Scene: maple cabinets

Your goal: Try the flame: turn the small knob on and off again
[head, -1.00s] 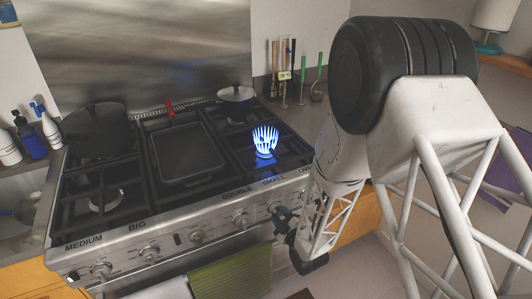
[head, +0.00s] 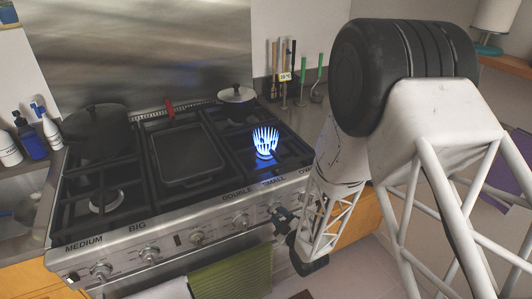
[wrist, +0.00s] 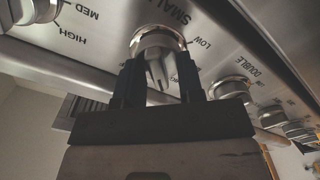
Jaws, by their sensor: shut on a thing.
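The small knob (wrist: 160,62) sits under the SMALL label in the wrist view, which shows the panel upside down. My gripper (wrist: 158,85) is shut on it, one dark finger on each side. In the head view my gripper (head: 284,220) is at the stove's front panel, and the arm hides most of the small knob there. A blue flame (head: 265,142) burns on the front right burner.
Other knobs line the panel, with the DOUBLE knob (wrist: 231,88) close beside my gripper. A green towel (head: 232,277) hangs below the panel.

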